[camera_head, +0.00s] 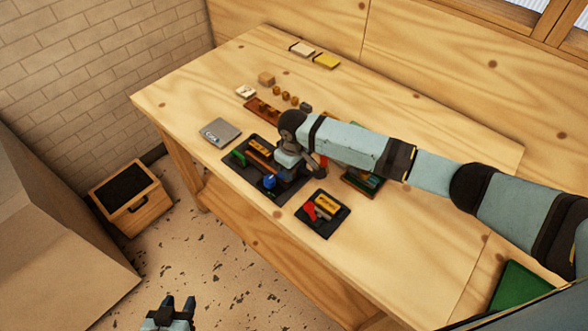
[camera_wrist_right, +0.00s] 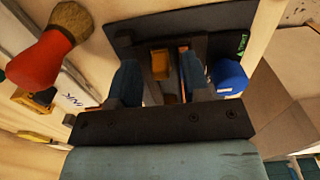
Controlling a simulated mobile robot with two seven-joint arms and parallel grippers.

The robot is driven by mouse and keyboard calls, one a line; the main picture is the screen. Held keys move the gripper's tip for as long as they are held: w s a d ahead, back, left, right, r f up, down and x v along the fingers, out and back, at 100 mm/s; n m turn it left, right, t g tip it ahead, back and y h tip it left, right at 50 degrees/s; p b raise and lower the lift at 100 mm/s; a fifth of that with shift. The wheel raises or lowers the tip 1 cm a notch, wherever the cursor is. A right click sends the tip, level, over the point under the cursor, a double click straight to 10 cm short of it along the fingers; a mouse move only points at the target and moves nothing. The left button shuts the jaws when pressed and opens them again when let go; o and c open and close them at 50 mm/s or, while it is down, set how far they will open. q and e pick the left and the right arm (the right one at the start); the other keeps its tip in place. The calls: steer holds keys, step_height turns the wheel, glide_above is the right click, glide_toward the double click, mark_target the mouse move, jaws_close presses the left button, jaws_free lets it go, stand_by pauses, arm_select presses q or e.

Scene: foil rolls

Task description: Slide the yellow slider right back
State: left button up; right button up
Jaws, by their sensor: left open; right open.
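A dark board (camera_head: 284,192) lies near the table's front edge with green, orange and blue pieces on it. My right gripper (camera_head: 278,178) is low over its right part, hiding some of it. In the right wrist view the right gripper (camera_wrist_right: 174,50) is open, its fingers pointing to the dark board (camera_wrist_right: 135,35). A yellow block, seemingly the yellow slider (camera_wrist_right: 160,64), shows between the fingers; I cannot tell whether they touch it. A blue knob (camera_wrist_right: 229,76) is just right of the fingers. My left gripper (camera_head: 174,308) is open and empty over the floor.
A small black tray (camera_head: 326,231) with red and yellow items is right of the board. A grey box (camera_head: 220,132) lies to its left. Small blocks (camera_head: 266,78) stand behind. A red-handled brush (camera_wrist_right: 40,62) is close by my right gripper. The table's far right is clear.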

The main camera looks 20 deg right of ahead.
step_height(320, 180, up, 13)
steer(key=b, duration=0.1)
steer(key=shift+s+f, duration=0.1)
steer(key=shift+f, duration=0.05)
stand_by(0.5)
